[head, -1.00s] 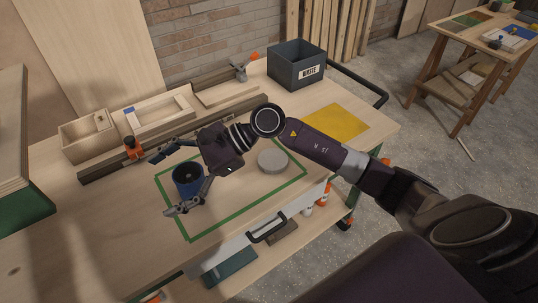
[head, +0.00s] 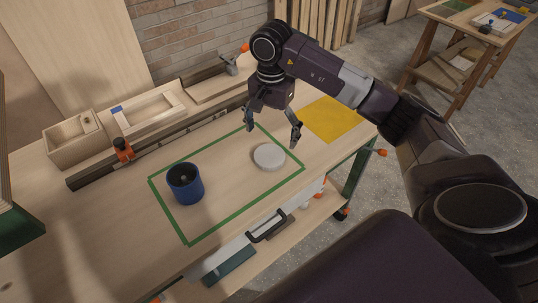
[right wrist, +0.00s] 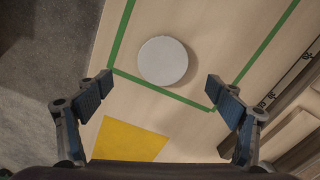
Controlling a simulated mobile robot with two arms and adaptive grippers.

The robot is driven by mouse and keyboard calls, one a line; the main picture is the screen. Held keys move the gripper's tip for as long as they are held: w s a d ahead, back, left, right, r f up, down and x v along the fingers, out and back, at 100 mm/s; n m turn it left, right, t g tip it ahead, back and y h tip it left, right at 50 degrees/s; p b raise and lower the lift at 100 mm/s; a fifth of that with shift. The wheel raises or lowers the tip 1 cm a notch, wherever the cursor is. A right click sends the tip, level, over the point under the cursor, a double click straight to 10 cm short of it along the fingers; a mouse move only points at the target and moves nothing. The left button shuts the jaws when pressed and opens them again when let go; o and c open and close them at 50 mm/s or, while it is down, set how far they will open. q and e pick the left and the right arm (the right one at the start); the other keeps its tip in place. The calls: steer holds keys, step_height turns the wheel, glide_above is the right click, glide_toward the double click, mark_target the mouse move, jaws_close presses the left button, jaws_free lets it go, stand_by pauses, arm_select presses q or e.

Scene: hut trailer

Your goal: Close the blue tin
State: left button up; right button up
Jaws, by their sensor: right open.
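The blue tin (head: 186,185) stands upright and open-topped on the workbench, inside the left part of a green outlined rectangle. Something small shows inside it, too small to name. A round light grey lid (head: 269,156) lies flat inside the right part of the same outline, apart from the tin. My right gripper (head: 272,135) is open and empty above the bench, pointing down close to the lid. In the right wrist view the lid (right wrist: 163,61) lies ahead between the spread fingers (right wrist: 155,92), touching neither. My left gripper is not in view.
A yellow mat (head: 335,119) lies right of the outline. Wooden boxes (head: 78,139), an orange clamp (head: 123,149) and a rail line the bench's back edge. The bench between tin and lid is clear. A second table (head: 470,40) stands far right.

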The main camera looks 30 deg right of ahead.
mark_target(269, 156)
steer(key=shift+a+f, duration=0.1)
steer(key=shift+f, duration=1.25)
steer(key=shift+w+a+f+p, duration=0.1)
steer(key=shift+f+p, duration=0.45)
steer(key=shift+f, duration=0.75)
steer(key=shift+w+a+f+p, duration=0.1)
steer(key=shift+f+p, duration=0.4)
steer(key=shift+f, duration=0.8)
steer(key=shift+s, duration=0.1)
steer(key=c, duration=1)
